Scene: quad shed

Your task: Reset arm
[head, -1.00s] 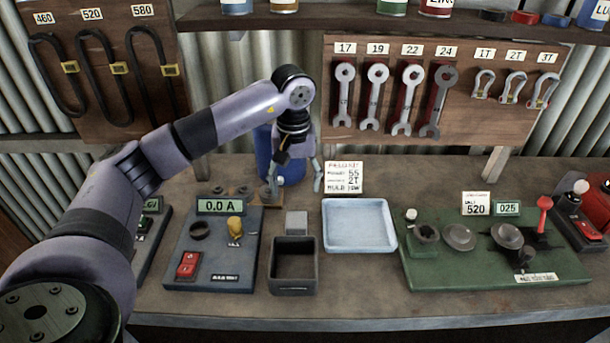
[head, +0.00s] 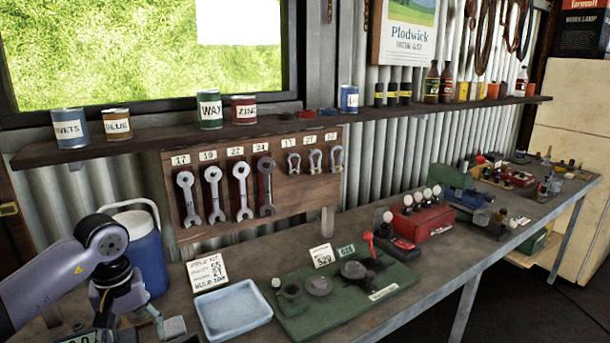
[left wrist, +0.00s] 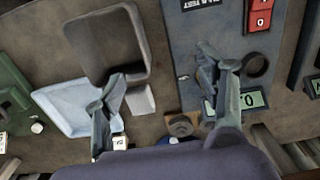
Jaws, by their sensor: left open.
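My left arm comes in at the left edge of the head view. Its gripper (head: 130,318) hangs pointing down in front of the blue cooler (head: 142,250), left of the pale blue tray (head: 232,310). In the left wrist view the two fingers (left wrist: 160,88) are apart with nothing between them. Below them are the bench, a dark square bin (left wrist: 142,68) and a blue-grey panel (left wrist: 195,35) with a lit display and a red switch. My right gripper is in no view.
A green board (head: 345,308) with round fittings lies right of the tray. A wrench rack (head: 325,190) hangs behind, under a shelf (head: 130,137) of cans and bottles. A red box (head: 425,222) stands farther along. Bare bench (head: 420,275) shows along the front.

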